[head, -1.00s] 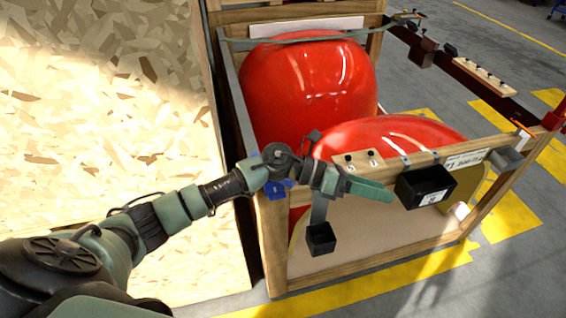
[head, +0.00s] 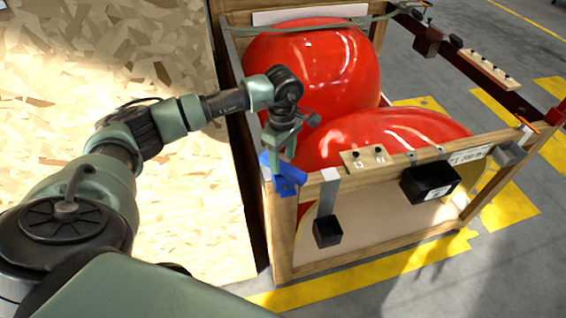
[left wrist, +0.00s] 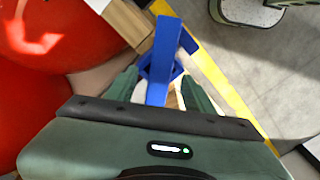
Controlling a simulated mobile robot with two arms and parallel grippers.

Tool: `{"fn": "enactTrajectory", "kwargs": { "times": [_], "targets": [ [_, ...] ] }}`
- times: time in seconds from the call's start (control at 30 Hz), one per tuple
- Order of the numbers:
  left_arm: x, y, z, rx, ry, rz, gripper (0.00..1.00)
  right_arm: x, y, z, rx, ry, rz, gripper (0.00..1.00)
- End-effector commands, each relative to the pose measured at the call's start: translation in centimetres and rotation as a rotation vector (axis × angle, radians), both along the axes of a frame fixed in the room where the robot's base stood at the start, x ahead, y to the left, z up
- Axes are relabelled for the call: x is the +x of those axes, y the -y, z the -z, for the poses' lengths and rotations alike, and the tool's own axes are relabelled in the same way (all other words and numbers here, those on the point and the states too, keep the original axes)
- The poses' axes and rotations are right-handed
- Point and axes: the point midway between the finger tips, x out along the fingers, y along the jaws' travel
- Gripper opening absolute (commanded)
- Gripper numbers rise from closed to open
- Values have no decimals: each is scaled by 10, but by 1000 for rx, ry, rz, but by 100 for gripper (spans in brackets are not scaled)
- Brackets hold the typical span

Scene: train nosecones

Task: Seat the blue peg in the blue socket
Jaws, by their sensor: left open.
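Blue parts (head: 290,181) sit at the near left corner post of the crate in the head view. In the left wrist view a long blue bar (left wrist: 165,50) lies across a squarish blue piece (left wrist: 188,42). I cannot tell for certain which is the peg and which the socket, or whether one is seated in the other. My left gripper (head: 280,148) points down just above the blue parts, partly hiding them. In the left wrist view its open fingers (left wrist: 159,82) are on either side of the bar, with no clear grip on it. My right gripper is not in view.
Two large red nosecones (head: 312,75) fill the wooden crate (head: 284,235). A small black bin (head: 327,232) and a larger one (head: 432,184) hang on its front rail. A chipboard panel (head: 110,60) stands to the left.

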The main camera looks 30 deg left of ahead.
Motion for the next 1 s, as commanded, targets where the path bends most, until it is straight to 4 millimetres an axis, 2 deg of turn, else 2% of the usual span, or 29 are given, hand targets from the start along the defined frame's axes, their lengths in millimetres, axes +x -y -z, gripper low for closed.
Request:
{"fn": "enactTrajectory", "kwargs": {
  "times": [0.03,0.2,0.43,0.47,0.63,1.0],
  "targets": [
    [-1,-1,4,0,-5,-1,53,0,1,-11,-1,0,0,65],
    [0,0,22,-2,0,0,53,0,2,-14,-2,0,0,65],
    [0,0,25,-2,2,0,53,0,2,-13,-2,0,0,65],
    [0,0,25,-2,2,0,47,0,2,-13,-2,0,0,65],
    [0,0,25,-2,2,-1,0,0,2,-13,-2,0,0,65],
    [1,0,23,-3,4,-1,0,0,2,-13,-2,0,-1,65]
  ]
}}
